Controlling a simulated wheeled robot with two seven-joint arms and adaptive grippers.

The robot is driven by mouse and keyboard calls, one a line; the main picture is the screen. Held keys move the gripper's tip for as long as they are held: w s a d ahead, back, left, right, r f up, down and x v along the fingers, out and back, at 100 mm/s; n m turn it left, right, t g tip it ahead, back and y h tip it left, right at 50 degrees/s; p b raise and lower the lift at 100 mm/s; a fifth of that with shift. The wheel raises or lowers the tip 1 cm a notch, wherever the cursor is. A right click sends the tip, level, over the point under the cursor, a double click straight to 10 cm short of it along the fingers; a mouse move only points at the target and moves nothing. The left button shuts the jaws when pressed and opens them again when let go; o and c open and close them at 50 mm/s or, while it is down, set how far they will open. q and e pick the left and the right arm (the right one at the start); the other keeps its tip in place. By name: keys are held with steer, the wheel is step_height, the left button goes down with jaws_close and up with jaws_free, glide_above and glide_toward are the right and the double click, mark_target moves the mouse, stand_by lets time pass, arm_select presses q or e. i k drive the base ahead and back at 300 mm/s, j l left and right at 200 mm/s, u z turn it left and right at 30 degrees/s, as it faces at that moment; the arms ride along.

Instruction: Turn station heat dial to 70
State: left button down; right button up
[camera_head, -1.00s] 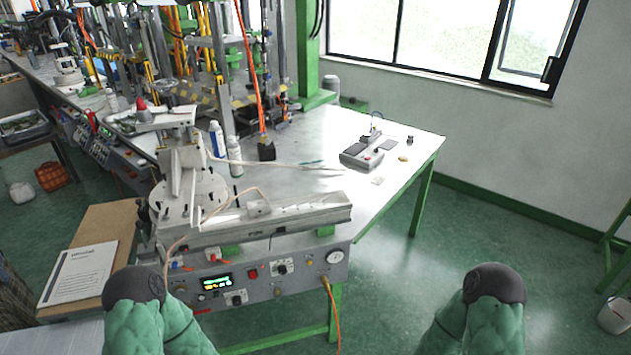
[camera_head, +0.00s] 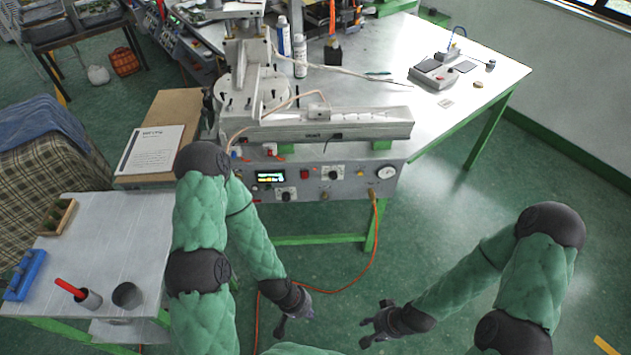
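The wax injection station has a grey front control panel (camera_head: 353,186) below its workbench. On it are a black upper dial (camera_head: 333,174) on a white plate and a black lower dial (camera_head: 286,196) on another white plate. Their markings are too small to read, and I cannot tell which one is the heat dial. A lit display (camera_head: 270,177) sits left of them; its digits are unreadable. My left gripper (camera_head: 293,325) is low in front of the panel, apart from it, open and empty. My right gripper (camera_head: 368,326) is to its right, also low, open and empty.
A red button (camera_head: 305,174) and a round gauge (camera_head: 386,172) share the panel. An orange hose (camera_head: 374,250) hangs from it to the floor. A side table (camera_head: 95,250) with cups stands left. A paper sheet (camera_head: 152,150) lies on a brown board. Floor before the panel is open.

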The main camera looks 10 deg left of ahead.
mark_target(333, 175)
steer(key=i+j+u, duration=0.45)
steer(key=i, duration=0.4)
